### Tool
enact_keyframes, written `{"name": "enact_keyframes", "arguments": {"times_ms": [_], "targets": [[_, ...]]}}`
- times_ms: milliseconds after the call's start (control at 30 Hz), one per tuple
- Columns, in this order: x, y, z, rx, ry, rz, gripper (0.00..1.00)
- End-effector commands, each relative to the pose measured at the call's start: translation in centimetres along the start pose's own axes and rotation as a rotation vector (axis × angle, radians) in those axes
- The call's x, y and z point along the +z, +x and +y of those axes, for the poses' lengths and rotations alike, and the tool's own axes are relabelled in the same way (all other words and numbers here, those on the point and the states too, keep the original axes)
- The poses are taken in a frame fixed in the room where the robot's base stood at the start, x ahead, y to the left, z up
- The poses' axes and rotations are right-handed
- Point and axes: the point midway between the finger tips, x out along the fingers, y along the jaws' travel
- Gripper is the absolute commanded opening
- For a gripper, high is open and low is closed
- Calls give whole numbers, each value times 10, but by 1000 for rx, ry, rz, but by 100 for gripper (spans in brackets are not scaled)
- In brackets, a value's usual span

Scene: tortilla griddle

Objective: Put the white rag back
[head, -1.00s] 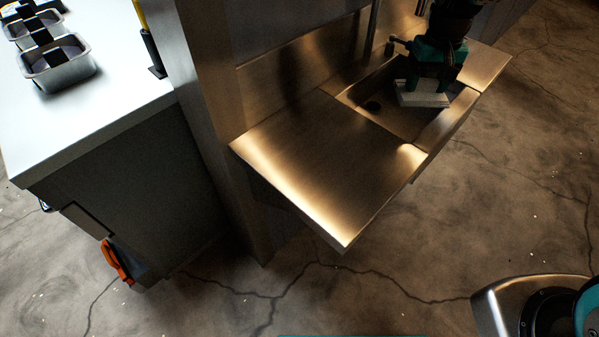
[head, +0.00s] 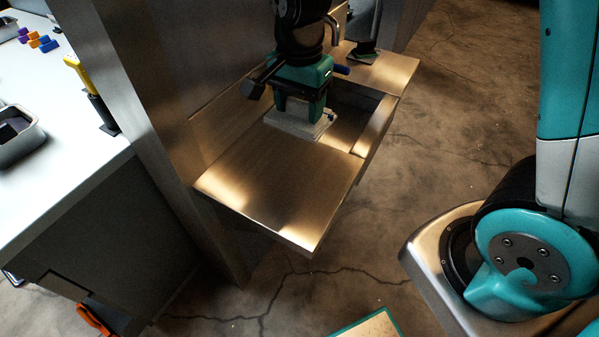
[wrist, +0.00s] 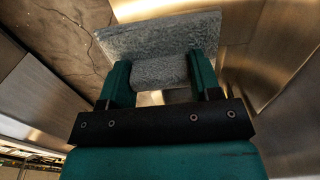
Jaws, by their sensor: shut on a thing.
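The white rag (head: 297,127) looks like a pale grey, flat, thick piece in the head view. My gripper (head: 303,112) is shut on it and points down over the steel sink unit. The rag is at the border between the left drainboard (head: 265,190) and the basin (head: 350,118). I cannot tell whether it touches the steel. In the wrist view, the two green fingers of my gripper (wrist: 160,80) hold a raised middle part of the rag (wrist: 160,38), and its flat part spreads beyond the fingertips.
A steel post (head: 150,130) stands left of the sink. Beyond it is a white counter (head: 70,150) with a metal pan (head: 18,135) and a yellow-handled tool (head: 78,70). A dark object (head: 362,52) stands on the sink's right side. The left drainboard is bare.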

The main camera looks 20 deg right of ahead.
Motion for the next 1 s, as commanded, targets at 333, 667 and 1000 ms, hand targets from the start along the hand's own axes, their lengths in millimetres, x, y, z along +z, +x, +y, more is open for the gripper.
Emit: {"name": "enact_keyframes", "arguments": {"times_ms": [333, 667, 1000], "targets": [[2, 97, 1, 9, 0, -4, 22], [1, 151, 0, 3, -1, -1, 22], [1, 189, 0, 2, -1, -1, 22]]}}
